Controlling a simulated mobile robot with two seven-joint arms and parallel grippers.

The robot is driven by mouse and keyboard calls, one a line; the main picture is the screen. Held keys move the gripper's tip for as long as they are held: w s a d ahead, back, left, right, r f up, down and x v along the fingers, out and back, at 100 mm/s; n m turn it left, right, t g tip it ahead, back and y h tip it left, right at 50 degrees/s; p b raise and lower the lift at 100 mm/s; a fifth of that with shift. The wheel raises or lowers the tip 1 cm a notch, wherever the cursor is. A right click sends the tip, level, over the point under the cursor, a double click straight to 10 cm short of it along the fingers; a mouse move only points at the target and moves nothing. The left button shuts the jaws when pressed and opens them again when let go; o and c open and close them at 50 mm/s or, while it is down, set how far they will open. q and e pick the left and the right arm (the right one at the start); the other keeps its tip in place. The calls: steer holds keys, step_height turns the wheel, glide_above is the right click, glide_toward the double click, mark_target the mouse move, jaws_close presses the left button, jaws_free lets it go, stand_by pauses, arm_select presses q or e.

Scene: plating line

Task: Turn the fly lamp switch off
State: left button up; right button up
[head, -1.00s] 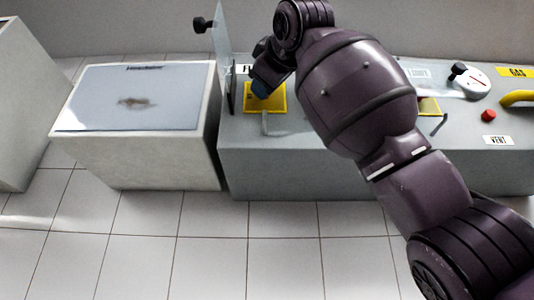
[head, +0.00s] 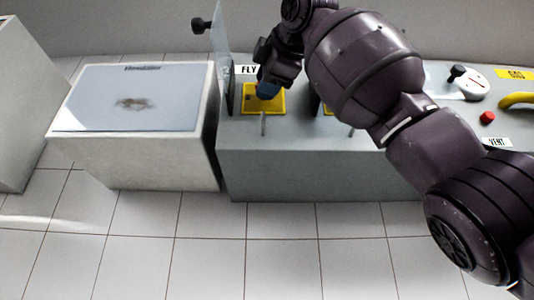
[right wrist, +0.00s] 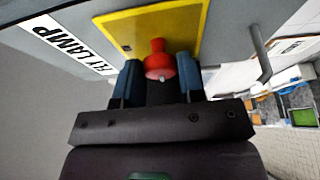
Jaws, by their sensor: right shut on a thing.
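The fly lamp switch has a red knob (right wrist: 159,62) on a yellow plate (head: 276,104), which also shows in the right wrist view (right wrist: 190,22). My right gripper (head: 265,90) is at the plate. In the right wrist view its blue fingertips (right wrist: 159,82) are shut on the red knob, one on each side. In the head view the fingers hide the knob. My left gripper is out of view.
A grey bent rod (head: 263,124) stands in front of the plate. A clear upright panel (head: 221,45) is left of the switch. A second yellow plate (head: 328,109) is partly behind my right arm. A red button (head: 487,117) and yellow handle (head: 517,98) are further right.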

stand_by(0.4)
steer(key=o, duration=0.9)
arm_select(q)
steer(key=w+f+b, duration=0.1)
steer(key=b, duration=0.2)
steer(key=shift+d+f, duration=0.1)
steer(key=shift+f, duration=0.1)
arm_select(e)
steer(key=v, duration=1.1)
steer(key=shift+a, duration=0.1)
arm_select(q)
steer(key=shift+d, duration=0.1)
